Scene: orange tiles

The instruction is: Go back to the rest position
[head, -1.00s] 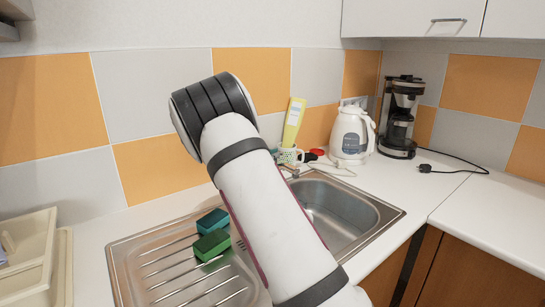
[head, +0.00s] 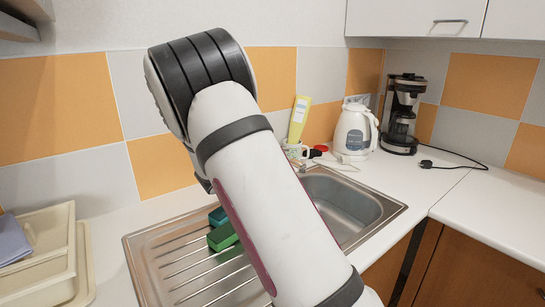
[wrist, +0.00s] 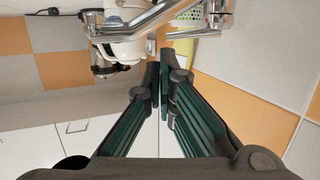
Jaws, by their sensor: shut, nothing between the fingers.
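My gripper (wrist: 160,85) shows in the wrist view with its dark green-black fingers drawn together and nothing between them. In the head view my white arm with its black joint rises across the middle of the picture, and the gripper itself is out of sight there. Behind the fingertips in the wrist view is the chrome tap (wrist: 150,20), close to them; I cannot tell the exact gap.
The steel sink (head: 345,205) has green sponges (head: 222,236) on its drainer, partly behind my arm. A white kettle (head: 353,133) and coffee maker (head: 403,115) stand at the back right. A cream tray (head: 45,260) is at left. The right counter (head: 490,225) is mostly clear.

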